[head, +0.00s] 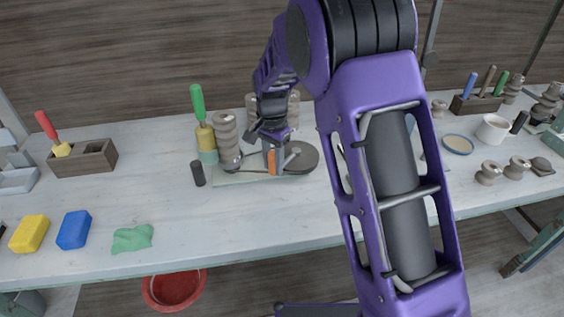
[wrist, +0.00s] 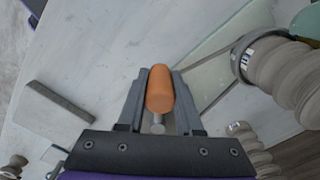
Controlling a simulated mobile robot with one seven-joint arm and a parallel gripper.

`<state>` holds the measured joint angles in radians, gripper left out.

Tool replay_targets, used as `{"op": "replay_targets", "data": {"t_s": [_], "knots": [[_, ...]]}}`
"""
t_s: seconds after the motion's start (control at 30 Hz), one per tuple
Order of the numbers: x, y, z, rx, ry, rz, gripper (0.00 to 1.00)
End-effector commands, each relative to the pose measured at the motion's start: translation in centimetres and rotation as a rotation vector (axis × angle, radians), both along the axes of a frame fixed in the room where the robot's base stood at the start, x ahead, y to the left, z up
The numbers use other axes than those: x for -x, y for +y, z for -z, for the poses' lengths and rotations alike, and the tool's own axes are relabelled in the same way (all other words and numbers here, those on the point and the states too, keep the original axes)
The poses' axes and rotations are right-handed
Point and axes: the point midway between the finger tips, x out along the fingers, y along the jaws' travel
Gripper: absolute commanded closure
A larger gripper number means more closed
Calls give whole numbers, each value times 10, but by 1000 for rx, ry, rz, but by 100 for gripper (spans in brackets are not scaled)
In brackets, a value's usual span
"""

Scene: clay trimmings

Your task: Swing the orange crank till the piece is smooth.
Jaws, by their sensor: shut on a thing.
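The orange crank (wrist: 160,88) is an upright orange handle on a metal stem, seen in the wrist view between my fingers. My gripper (wrist: 158,100) is shut on it, one grey finger on each side. In the head view the orange handle (head: 272,163) shows small between my fingers, beside a dark round disc (head: 297,158) on a pale green base plate (head: 236,179). Ribbed grey-brown clay pieces stand close by; one (head: 225,133) is left of my gripper and one (wrist: 284,75) is at the right of the wrist view. I cannot tell which piece the crank works on.
A dark cylinder (head: 198,173) stands left of the base plate, near a green-handled tool (head: 198,105). A yellow sponge (head: 30,233), a blue sponge (head: 74,230) and a green cloth (head: 132,238) lie at the front left. The front middle of the table (head: 230,225) is clear.

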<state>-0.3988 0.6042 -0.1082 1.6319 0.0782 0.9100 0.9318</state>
Motion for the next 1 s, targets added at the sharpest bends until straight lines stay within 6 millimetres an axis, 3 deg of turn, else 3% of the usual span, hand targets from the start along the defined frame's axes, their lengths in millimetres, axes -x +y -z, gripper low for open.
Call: {"op": "replay_targets", "data": {"t_s": [0.33,0.87,0.9,1.0], "knots": [[-11,12,-2,0,-4,28,100],[-12,14,-1,-1,-3,26,100],[-12,14,-1,-1,-3,26,62],[-12,14,-1,0,-3,26,44]]}}
